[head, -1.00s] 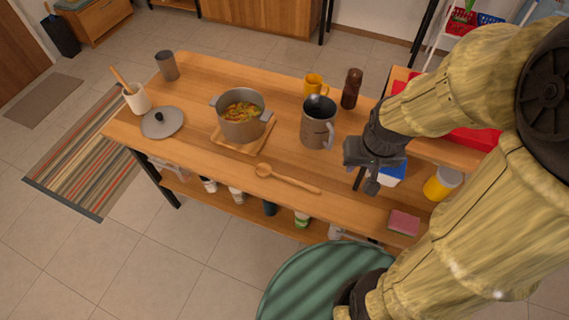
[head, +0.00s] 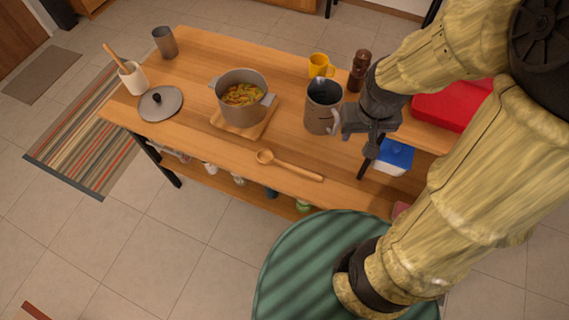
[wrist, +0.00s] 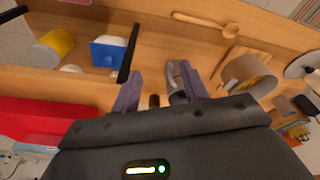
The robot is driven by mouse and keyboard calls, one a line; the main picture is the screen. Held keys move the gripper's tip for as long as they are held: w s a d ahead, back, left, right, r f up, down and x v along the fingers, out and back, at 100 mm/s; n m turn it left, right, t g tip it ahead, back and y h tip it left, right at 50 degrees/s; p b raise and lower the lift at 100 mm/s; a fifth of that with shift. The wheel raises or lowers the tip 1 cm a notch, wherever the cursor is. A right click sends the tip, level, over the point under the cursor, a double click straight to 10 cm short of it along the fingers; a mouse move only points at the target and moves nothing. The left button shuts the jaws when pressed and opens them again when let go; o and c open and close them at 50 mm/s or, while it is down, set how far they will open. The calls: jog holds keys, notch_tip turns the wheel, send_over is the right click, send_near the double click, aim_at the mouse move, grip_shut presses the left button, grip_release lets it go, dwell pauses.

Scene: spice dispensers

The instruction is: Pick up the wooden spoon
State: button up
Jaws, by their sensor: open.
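The wooden spoon (head: 290,165) lies flat near the front edge of the wooden table, its bowl end to the left and its handle pointing right. It also shows in the wrist view (wrist: 204,22), at the top. My gripper (head: 366,148) is open and empty, above the table to the right of the spoon and apart from it. In the wrist view its two fingers (wrist: 160,90) are spread.
A grey pitcher (head: 322,105) stands just left of my gripper. A pot of food (head: 241,97) sits on a wooden board behind the spoon. A lid (head: 160,103), a yellow mug (head: 320,65) and a pepper mill (head: 359,70) stand further off. The tabletop around the spoon is clear.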

jog(key=w+a+f+n+g+h, duration=0.2)
jog(key=w+a+f+n, duration=0.2)
jog(key=a+f+n, duration=0.2)
jog(key=w+a+f+n+g+h, duration=0.1)
jog(key=w+a+f+n, duration=0.3)
jog(key=a, duration=0.7)
notch_tip(320, 180, down, 3)
jog(key=n+h, duration=0.1)
jog(key=n, duration=0.1)
jog(key=shift+a+f+n+g+b, duration=0.2)
jog(key=shift+n+g+b, duration=0.1)
jog(key=shift+n+g, duration=0.1)
jog(key=p, duration=0.3)
send_over(304, 171)
jog(key=w+a, duration=0.1)
jog(key=a, duration=0.1)
notch_tip(304, 171, down, 11)
jog(key=shift+a, duration=0.15)
jog(key=shift+s+f, duration=0.1)
jog(key=shift+f, duration=0.05)
jog(key=shift+s, duration=0.1)
jog(key=shift+p+x, duration=0.8)
jog(key=shift+x, duration=1.75)
